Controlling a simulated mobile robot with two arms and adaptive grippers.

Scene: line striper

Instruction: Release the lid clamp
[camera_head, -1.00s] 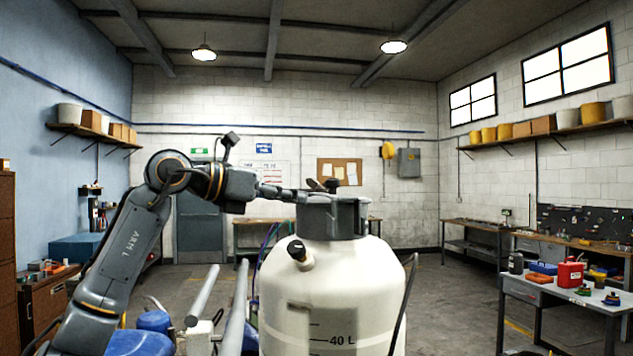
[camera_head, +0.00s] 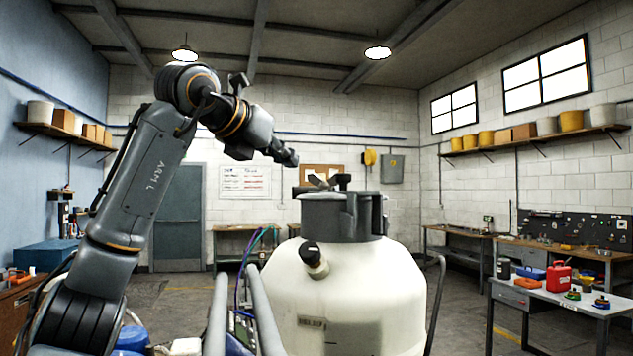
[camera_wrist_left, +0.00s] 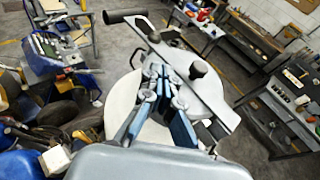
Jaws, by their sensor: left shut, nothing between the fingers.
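The white tank (camera_head: 350,290) stands in front of me with a dark grey collar and lid (camera_head: 340,215) on top. The lid clamp (camera_head: 328,182) shows as a dark lever and knob above the lid. In the left wrist view the clamp is a light metal bar (camera_wrist_left: 190,75) with a black handle at its left end and dark knobs. My left gripper (camera_head: 292,160) is up and to the left of the clamp, apart from it in the head view. In the wrist view its shut, empty fingers (camera_wrist_left: 163,72) overlap the bar. My right gripper is not in view.
A black capped fitting (camera_head: 312,258) sticks out of the tank's shoulder. Grey handle tubes (camera_head: 265,310) rise at the tank's left. A side table (camera_head: 550,290) with a red can (camera_head: 559,276) stands at the right.

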